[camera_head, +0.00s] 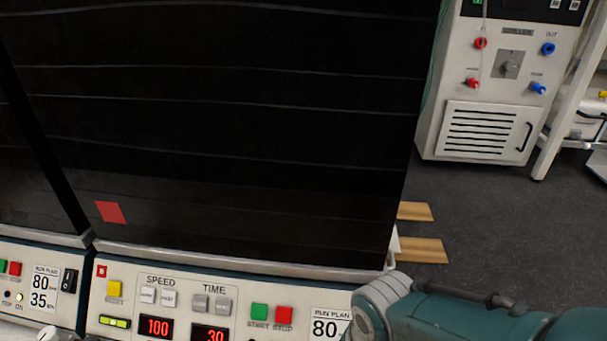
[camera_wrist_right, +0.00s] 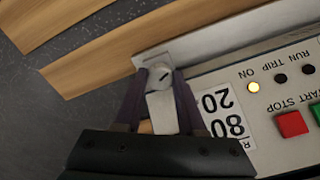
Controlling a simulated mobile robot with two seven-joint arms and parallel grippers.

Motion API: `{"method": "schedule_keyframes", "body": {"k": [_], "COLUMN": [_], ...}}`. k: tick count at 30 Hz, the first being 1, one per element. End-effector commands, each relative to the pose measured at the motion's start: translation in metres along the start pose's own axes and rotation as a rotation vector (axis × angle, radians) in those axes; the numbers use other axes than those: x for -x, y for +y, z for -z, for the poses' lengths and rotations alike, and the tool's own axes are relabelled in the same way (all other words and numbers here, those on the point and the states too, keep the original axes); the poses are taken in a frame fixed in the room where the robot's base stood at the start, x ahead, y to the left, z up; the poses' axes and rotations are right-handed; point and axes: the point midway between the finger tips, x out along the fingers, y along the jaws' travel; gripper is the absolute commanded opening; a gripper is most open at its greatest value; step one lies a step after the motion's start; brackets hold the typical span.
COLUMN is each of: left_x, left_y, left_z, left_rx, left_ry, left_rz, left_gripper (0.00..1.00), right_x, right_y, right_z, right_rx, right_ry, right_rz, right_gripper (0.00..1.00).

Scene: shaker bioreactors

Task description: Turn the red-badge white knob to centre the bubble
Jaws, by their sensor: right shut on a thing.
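No red badge shows on this knob. In the head view a small red-edged badge (camera_head: 101,271) is on the front panel, above a yellow-green bubble level (camera_head: 115,322). The bubble's position is too small to tell. My right arm comes in at the lower right; its gripper is hidden there. My left gripper is not in view.
The dark-fronted shaker (camera_head: 230,130) fills the middle, its panel holding buttons and red displays (camera_head: 155,327). Another shaker's panel (camera_head: 38,283) adjoins on the left. Wooden strips (camera_head: 424,250) lie to the right. A white cabinet (camera_head: 480,131) stands behind on the dark floor.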

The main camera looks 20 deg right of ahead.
Motion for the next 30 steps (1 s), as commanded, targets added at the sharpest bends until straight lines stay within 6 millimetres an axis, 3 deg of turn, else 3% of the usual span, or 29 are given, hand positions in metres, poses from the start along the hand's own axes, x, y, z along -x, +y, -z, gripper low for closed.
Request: {"method": "schedule_keyframes", "body": {"k": [16, 17, 18, 20, 30], "left_x": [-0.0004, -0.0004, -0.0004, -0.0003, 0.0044], "left_y": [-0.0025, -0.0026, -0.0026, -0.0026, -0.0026], "left_z": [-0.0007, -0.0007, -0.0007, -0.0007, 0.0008], "left_rx": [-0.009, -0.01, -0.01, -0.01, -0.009], "left_ry": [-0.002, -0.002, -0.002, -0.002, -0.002], "left_rz": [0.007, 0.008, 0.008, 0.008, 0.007], "left_gripper": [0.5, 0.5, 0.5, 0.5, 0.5], "right_x": [-0.001, -0.001, -0.001, -0.0009, 0.0045], "right_y": [0.0007, 0.0008, 0.0008, 0.0007, 0.0001], "right_z": [0.0, 0.0, 0.0, 0.0, 0.0002], "right_rx": [-0.022, -0.022, -0.022, -0.022, -0.022], "right_ry": [0.001, 0.001, 0.001, 0.001, 0.001], "right_rz": [-0.001, -0.001, -0.001, -0.001, 0.0], "right_gripper": [0.0, 0.42, 0.47, 0.52, 0.52]}}
